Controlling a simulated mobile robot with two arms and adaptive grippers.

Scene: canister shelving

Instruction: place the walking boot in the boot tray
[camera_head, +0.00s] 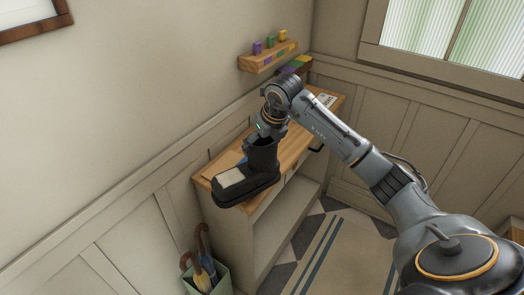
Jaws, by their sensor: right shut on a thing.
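A black walking boot (263,170) with a pale patch on its front hangs at the near left end of the wooden cabinet top. My right gripper (266,136) is shut on the top of the boot's shaft. My left gripper is not in view.
The wooden cabinet top (325,116) holds a small card (327,100) at its far end. A small wall shelf (268,57) carries several coloured canisters. A green bin (215,281) with umbrellas stands at the cabinet's near end. A striped rug (345,255) lies on open floor.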

